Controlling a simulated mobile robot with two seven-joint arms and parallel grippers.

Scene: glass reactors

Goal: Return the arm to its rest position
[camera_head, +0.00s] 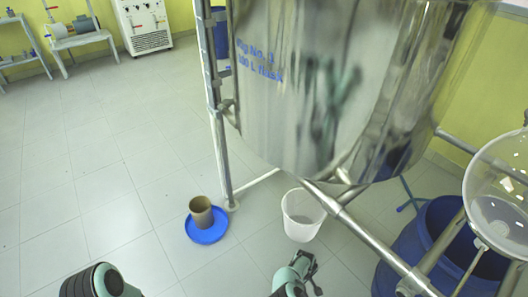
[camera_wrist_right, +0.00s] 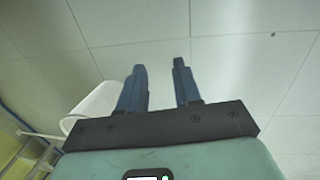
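My right gripper (camera_head: 307,274) is low in the middle of the head view, in front of the white bucket (camera_head: 302,222). In the right wrist view my right gripper (camera_wrist_right: 159,68) has its two dark blue fingers apart, with nothing between them and floor tiles behind. Of my left arm, only a dark ribbed part and a bit of teal show at the bottom left of the head view. My left gripper is out of view.
A large steel vessel (camera_head: 320,80) on a pipe frame (camera_head: 218,150) fills the upper right. A brown cup (camera_head: 200,210) stands on a blue lid (camera_head: 206,232). A blue drum (camera_head: 420,250) and glass flask (camera_head: 500,180) are at right. Left floor is clear.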

